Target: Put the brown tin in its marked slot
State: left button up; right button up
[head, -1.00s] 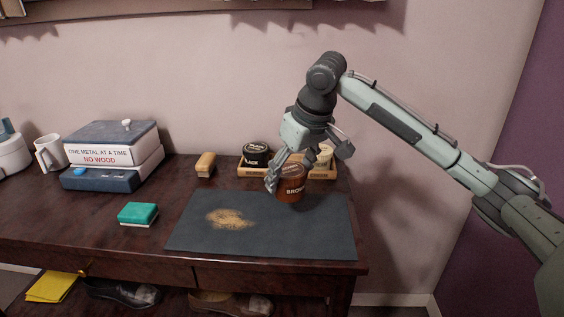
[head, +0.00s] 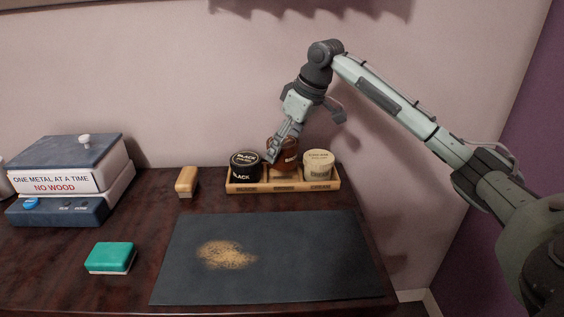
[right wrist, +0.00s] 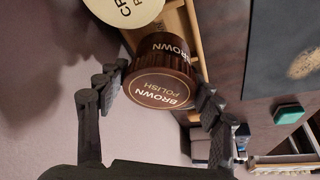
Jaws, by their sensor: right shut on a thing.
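The brown tin (head: 287,158), a dark brown jar lettered BROWN, is held at the middle slot of the wooden tray (head: 235,187). My right gripper (head: 277,150) is shut on it. In the right wrist view the fingers grip both sides of the brown tin (right wrist: 163,90), its lid facing the camera. The black tin (head: 244,165) stands in the tray's left slot and the cream tin (head: 318,163) in its right slot. Bare tray floor shows below the brown tin, which looks slightly raised; its exact height I cannot tell. My left gripper is not in view.
A dark mat (head: 300,250) with a tan powder patch (head: 225,255) lies in front of the tray. A wooden brush (head: 187,181) stands left of the tray. A green sponge (head: 111,257) and a lettered box (head: 65,180) are farther left. The wall is close behind.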

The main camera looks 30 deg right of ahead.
aim_at(283, 161)
notch_tip(283, 161, down, 4)
jog(key=shift+r, duration=0.1)
jog(key=shift+f, duration=0.25)
jog(key=o, duration=1.3)
